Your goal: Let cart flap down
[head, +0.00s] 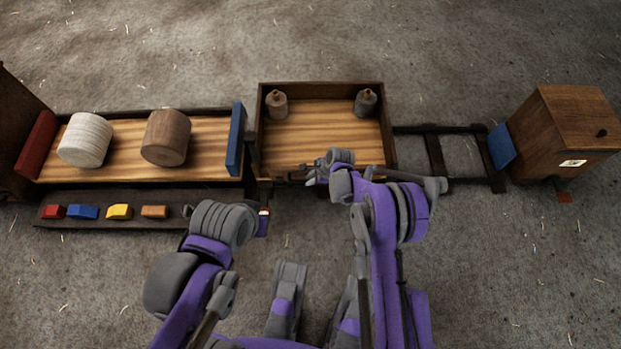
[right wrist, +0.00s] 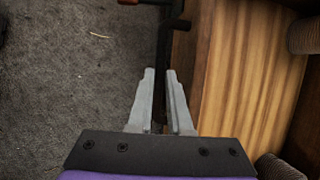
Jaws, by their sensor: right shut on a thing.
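The open wooden cart (head: 389,130) stands in the middle of the head view, with a striped plank floor and dark rims. My right gripper (head: 312,178) is at its near side, where the flap is mostly hidden by my arm. In the right wrist view the gripper (right wrist: 160,72) is shut on a dark edge, which looks like the cart flap (right wrist: 160,112). I cannot tell how far the flap is tilted. My left gripper (head: 263,222) is low, near the cart's near left corner; its jaws are not clear.
Two bobbins (head: 277,104) (head: 365,103) stand at the cart's back. A bench (head: 105,176) with two rollers and several coloured blocks is at left. Rails (head: 433,150) run right to a wooden box (head: 568,115). A red-tipped dark rod (right wrist: 128,2) shows in the right wrist view.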

